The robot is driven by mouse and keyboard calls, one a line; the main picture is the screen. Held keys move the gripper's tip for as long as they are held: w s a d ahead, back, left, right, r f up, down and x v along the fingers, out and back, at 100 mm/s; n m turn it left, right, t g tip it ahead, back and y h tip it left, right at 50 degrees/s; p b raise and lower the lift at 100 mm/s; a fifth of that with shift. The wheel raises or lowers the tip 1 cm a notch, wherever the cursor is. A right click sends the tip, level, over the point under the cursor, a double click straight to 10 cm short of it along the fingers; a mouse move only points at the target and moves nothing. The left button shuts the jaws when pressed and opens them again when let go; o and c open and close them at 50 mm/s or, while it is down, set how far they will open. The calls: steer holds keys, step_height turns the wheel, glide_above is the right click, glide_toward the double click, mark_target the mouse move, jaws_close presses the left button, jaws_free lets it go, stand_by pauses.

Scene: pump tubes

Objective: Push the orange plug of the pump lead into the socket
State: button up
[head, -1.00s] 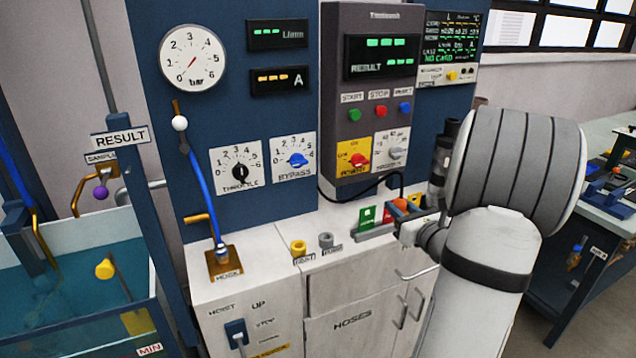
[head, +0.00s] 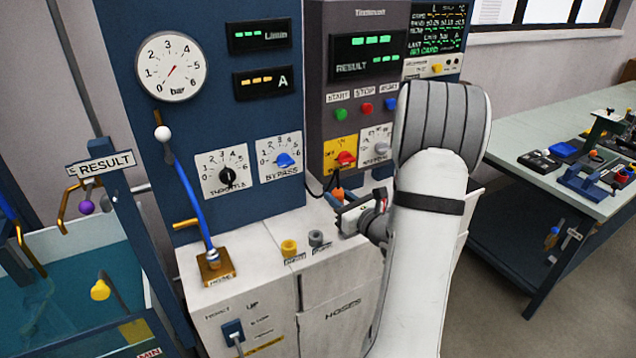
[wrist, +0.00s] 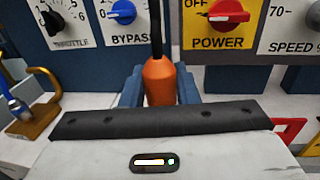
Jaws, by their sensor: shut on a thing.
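The orange plug (head: 338,194) is in my gripper (head: 344,205), above the white cabinet top and in front of the grey console. In the wrist view the orange plug (wrist: 159,84) stands between the two blue-grey fingers of my gripper (wrist: 159,92), which are shut on it. The black lead (wrist: 156,30) rises from the plug's narrow upper end. In the head view the lead (head: 314,192) loops beside the console's lower edge. The plug's lower end is hidden behind the gripper body. I cannot make out the socket in either view.
The console's yellow POWER panel (head: 341,153) stands close behind the plug. Yellow (head: 289,248) and grey (head: 316,239) fittings stand on the cabinet top to the left. A brass hose base (head: 214,265) is further left. A cluttered workbench (head: 535,125) stands right.

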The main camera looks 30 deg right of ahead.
steer(key=shift+n+y, duration=0.5)
steer(key=shift+y, duration=0.2)
steer(key=a, duration=0.1)
steer(key=w+a+p, duration=0.1)
steer(key=a, duration=0.1)
steer(key=a+p, duration=0.1)
steer(key=a, duration=0.1)
steer(key=shift+w+a+f, duration=0.1)
steer(key=shift+w+a, duration=0.15)
steer(key=shift+w, duration=0.05)
step_height(320, 180, down, 6)
steer(key=b, duration=0.5)
steer(key=shift+b, duration=0.3)
steer(key=shift+b, duration=0.55)
stand_by(0.7)
steer(key=shift+f+b, duration=1.8)
steer(key=shift+b, duration=0.1)
steer(key=o, duration=1)
